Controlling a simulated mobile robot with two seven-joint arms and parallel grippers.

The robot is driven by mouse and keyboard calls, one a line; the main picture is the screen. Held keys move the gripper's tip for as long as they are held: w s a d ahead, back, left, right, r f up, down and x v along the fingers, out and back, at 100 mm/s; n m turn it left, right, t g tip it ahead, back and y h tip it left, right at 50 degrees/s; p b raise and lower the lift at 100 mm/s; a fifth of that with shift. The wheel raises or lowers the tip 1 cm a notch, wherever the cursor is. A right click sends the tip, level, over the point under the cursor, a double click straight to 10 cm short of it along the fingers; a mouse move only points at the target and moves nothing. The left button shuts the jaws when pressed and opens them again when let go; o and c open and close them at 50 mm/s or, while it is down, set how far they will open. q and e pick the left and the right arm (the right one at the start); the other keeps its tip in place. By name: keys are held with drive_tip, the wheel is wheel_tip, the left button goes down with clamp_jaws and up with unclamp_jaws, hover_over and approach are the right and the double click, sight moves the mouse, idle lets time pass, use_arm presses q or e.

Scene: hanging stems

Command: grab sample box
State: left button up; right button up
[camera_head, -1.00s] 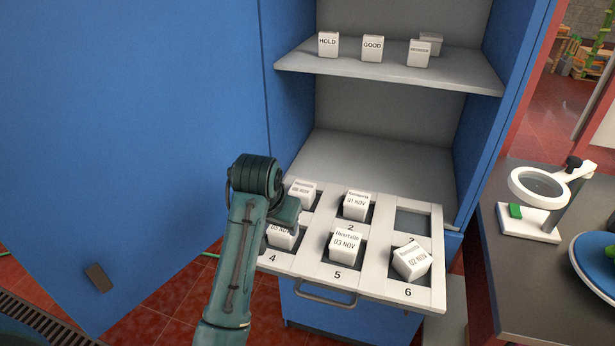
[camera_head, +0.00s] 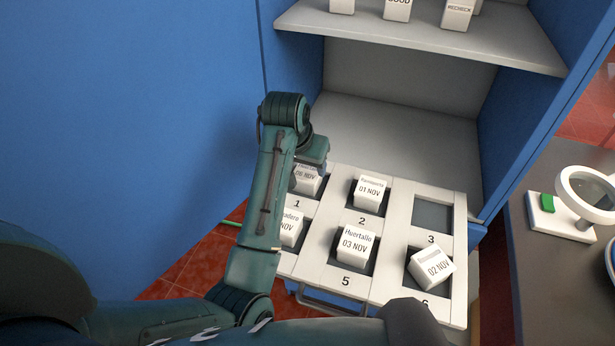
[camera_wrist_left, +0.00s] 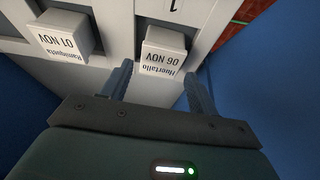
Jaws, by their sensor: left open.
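A white drawer tray (camera_head: 325,283) with numbered slots holds several white sample boxes. The 06 NOV box (camera_head: 308,181) is in slot 1, the 01 NOV box (camera_head: 369,194) in slot 2, the 03 NOV box (camera_head: 354,249) in slot 5, and a tilted 02 NOV box (camera_head: 431,266) in slot 6. A partly hidden box (camera_head: 291,228) is behind my arm. Slot 3 is empty. My left gripper (camera_wrist_left: 160,88) is open, its fingers pointing at the 06 NOV box (camera_wrist_left: 162,52), one near each side. The 01 NOV box (camera_wrist_left: 62,35) is beside it. My right gripper is not seen.
A shelf (camera_head: 420,37) above holds several boxes, including one marked RECHECK (camera_head: 457,14). The blue cabinet wall (camera_head: 180,110) stands close on the left. A magnifier stand (camera_head: 563,216) sits on the dark counter (camera_head: 520,260) at the right.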

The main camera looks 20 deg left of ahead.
sight(307, 171)
use_arm(q)
drive_tip(key=shift+p+x, duration=0.35)
drive_tip(key=shift+x, duration=2.6)
drive_tip(key=shift+w+a+r, duration=0.15)
drive_tip(key=shift+w, duration=0.05)
drive_tip(key=shift+c, duration=0.6)
drive_tip(key=c, duration=0.5)
